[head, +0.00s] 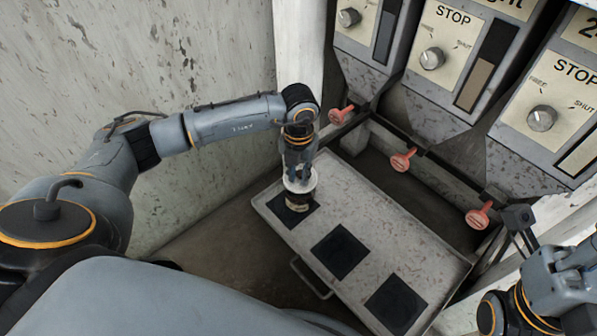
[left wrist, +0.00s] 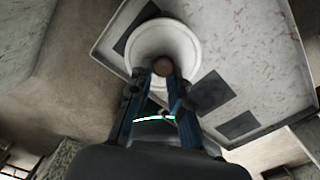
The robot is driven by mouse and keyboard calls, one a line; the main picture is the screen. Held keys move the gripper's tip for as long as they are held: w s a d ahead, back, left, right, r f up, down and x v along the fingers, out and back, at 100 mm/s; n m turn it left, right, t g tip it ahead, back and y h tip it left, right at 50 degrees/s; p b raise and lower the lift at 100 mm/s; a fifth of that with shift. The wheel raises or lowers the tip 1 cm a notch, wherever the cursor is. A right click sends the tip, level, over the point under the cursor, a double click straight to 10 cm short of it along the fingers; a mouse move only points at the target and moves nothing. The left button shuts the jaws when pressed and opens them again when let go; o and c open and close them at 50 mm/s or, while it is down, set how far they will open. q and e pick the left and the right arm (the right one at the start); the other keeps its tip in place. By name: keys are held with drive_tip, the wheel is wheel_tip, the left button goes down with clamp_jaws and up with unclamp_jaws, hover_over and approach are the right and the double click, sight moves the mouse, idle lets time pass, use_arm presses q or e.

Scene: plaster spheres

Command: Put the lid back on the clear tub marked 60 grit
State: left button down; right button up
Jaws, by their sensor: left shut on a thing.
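My left gripper (head: 299,174) points down over the near-left end of the metal tray. It is shut on the brown knob (left wrist: 162,66) of a round white lid (left wrist: 163,40), seen from above in the left wrist view. In the head view, a small tub (head: 298,203) with a pale label stands under the gripper, at the first black square. The lid is at the tub's top; I cannot tell whether it rests on the rim or hovers just above. The label is too small to read. My right arm shows at the lower right, its jaws not clear.
The pale tray (head: 385,240) has two bare black squares (head: 340,251) and a front handle (head: 310,280). Red levers (head: 403,160) stick out above its far side. Hoppers with STOP dials (head: 432,58) stand behind. A scuffed wall (head: 150,60) is at the left.

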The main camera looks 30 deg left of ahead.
use_arm(q)
drive_tip(key=shift+f, duration=0.1)
idle(0.6)
drive_tip(key=c, duration=1.1)
unclamp_jaws()
drive_tip(key=shift+c, duration=0.2)
drive_tip(key=shift+o, duration=0.2)
drive_tip(key=o, duration=0.4)
